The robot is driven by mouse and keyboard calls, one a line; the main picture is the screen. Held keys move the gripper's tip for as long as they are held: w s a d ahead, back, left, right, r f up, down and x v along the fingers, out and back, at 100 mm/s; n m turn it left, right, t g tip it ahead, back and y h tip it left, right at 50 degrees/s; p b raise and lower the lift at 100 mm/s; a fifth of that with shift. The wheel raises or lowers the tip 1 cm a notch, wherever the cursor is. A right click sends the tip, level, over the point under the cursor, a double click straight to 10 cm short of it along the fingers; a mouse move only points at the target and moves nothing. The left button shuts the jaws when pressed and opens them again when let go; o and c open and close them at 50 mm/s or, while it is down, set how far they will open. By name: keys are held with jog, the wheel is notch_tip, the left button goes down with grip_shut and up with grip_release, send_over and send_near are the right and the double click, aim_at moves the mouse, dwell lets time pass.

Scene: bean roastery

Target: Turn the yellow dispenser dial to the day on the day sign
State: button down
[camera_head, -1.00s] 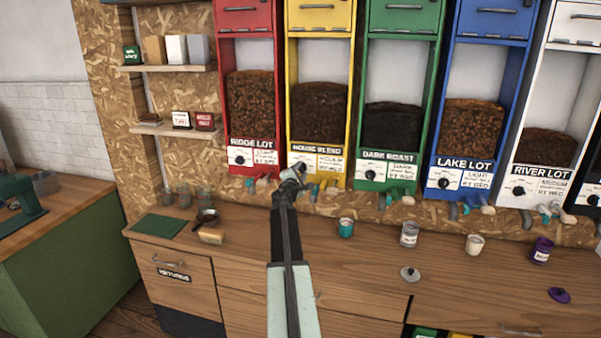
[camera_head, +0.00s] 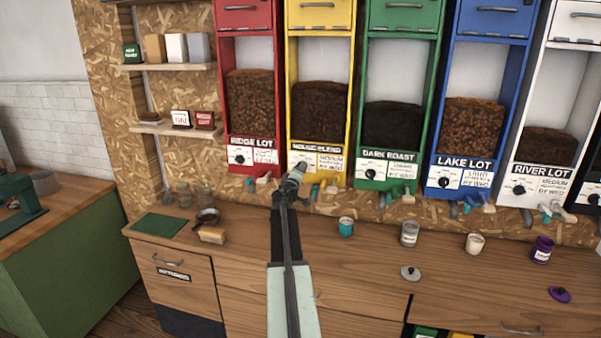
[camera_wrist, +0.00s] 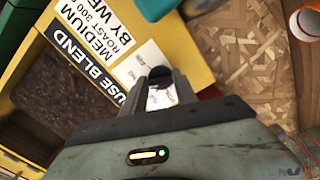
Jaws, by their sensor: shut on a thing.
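The yellow dispenser (camera_head: 320,14) is second from the left in the row and bears a HOUSE BLEND label; its yellow front also shows in the wrist view (camera_wrist: 199,66). Its dark dial (camera_wrist: 160,74) sits on a white plate beside the label. My gripper (camera_head: 299,167) is at the dial, and in the wrist view its two fingers (camera_wrist: 160,86) are shut on the dial's sides. The fingers hide much of the dial, and I cannot read where it points. A small white sign (camera_head: 180,118) with dark letters stands on the lower shelf; its word is too small to read surely.
A red dispenser (camera_head: 243,18) and a green dispenser (camera_head: 405,16) flank the yellow one closely. Taps hang below the dispensers. A teal cup (camera_head: 346,227), a pan (camera_head: 206,217) and other cups stand on the wooden counter (camera_head: 370,270).

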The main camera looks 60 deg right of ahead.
jog(key=shift+f+m, duration=0.1)
jog(key=shift+m, duration=1.5)
jog(key=c, duration=1)
grip_release()
jog(key=shift+o, duration=0.2)
jog(key=v, duration=0.7)
jog(key=shift+a, duration=0.4)
